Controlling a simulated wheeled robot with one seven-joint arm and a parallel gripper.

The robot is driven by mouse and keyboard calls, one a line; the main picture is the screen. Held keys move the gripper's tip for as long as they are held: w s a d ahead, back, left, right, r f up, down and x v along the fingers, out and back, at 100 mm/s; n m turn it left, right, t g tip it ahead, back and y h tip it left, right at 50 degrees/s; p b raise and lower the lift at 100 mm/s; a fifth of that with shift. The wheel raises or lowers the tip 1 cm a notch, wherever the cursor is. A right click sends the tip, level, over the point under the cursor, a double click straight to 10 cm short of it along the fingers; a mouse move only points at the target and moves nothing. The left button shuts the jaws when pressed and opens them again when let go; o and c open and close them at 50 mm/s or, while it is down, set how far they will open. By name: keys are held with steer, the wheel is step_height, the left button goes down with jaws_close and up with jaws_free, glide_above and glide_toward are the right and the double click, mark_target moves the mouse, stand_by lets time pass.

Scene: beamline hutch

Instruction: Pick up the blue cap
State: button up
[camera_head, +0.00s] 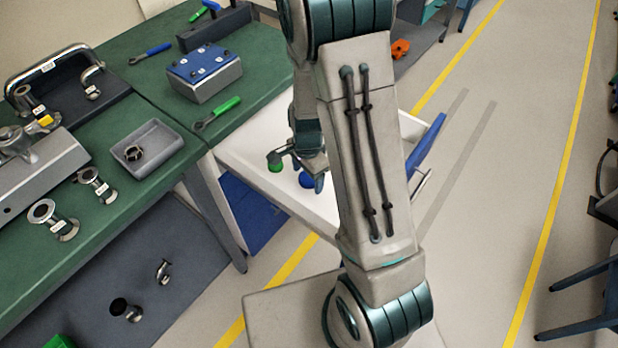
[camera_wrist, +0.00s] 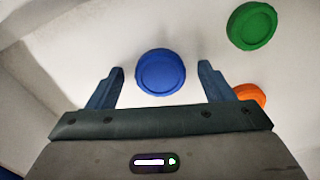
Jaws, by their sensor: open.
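The blue cap (camera_wrist: 161,72) is a round disc lying on the white surface of an open drawer. In the wrist view it sits between and just ahead of the two fingertips of my gripper (camera_wrist: 162,78), which is open and empty. In the head view the blue cap (camera_head: 306,180) shows only partly beside my gripper (camera_head: 300,168), with my arm hiding much of the area to its right.
A green cap (camera_wrist: 252,26) lies right of the blue cap, and an orange cap (camera_wrist: 249,95) is partly hidden behind the right finger. The white drawer (camera_head: 240,150) has walls around it. A green-topped bench (camera_head: 180,120) with tools and fittings stands at left.

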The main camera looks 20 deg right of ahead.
steer(key=c, duration=1)
steer(key=shift+c, duration=0.2)
